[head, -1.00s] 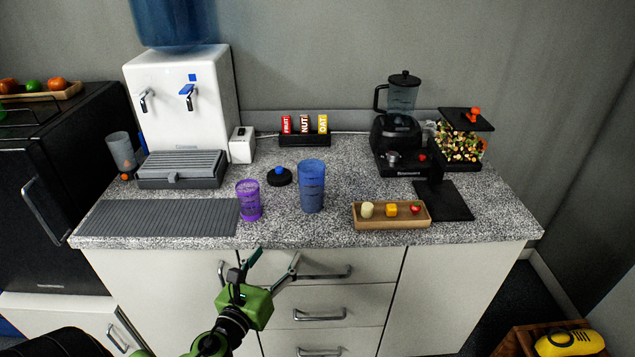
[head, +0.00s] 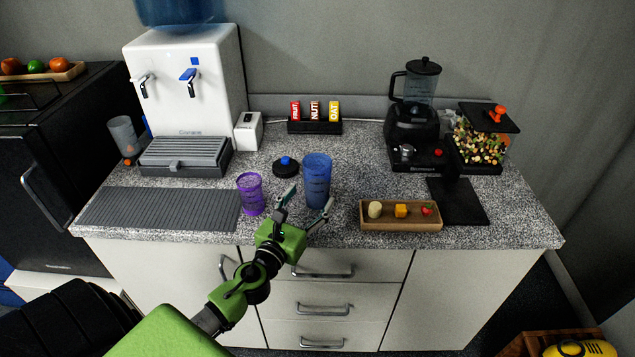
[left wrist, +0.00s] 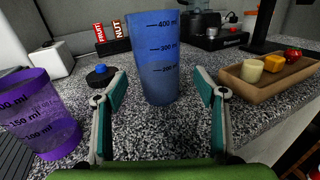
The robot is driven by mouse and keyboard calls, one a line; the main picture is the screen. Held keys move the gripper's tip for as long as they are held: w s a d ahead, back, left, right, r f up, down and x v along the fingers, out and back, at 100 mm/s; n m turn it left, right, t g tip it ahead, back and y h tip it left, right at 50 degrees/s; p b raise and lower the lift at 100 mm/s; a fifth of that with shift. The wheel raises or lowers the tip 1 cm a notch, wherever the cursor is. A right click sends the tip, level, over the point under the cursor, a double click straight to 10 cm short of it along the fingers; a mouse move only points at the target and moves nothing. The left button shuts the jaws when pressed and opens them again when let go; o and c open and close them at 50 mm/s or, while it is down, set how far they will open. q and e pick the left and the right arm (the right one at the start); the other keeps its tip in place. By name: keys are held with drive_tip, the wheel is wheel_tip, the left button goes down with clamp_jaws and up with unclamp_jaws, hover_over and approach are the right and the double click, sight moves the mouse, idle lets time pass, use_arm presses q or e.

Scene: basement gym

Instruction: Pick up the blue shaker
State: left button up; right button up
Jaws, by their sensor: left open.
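The blue shaker (head: 317,180) is a translucent blue cup, standing upright and without a lid on the speckled counter. In the left wrist view the blue shaker (left wrist: 155,55) shows volume marks and stands straight ahead, beyond the fingertips. My left gripper (head: 305,202) is open and empty at the counter's front edge, just in front of the shaker. In the left wrist view the two fingers of my left gripper (left wrist: 160,90) are spread, one to each side of the shaker's base, with the shaker still apart from them. My right gripper is not in view.
A purple cup (head: 250,194) stands close left of the shaker. A black lid with a blue knob (head: 286,166) lies behind. A wooden tray (head: 400,226) with small food pieces is to the right. A blender (head: 416,120) and snack box (head: 314,127) stand farther back.

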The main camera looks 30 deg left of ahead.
sight(312, 192)
use_arm(q)
drive_tip(key=shift+w+a+r+p, duration=0.1)
drive_tip(key=shift+w+a+p, duration=0.1)
drive_tip(key=shift+w, duration=0.7)
drive_tip(key=shift+w+a+p, duration=0.15)
drive_tip(key=shift+w+p, duration=0.05)
drive_tip(key=shift+w, duration=0.65)
drive_tip(key=shift+w+a+r+p, duration=0.1)
drive_tip(key=shift+w+a+p, duration=0.1)
drive_tip(key=shift+w, duration=0.7)
drive_tip(key=c, duration=1.4)
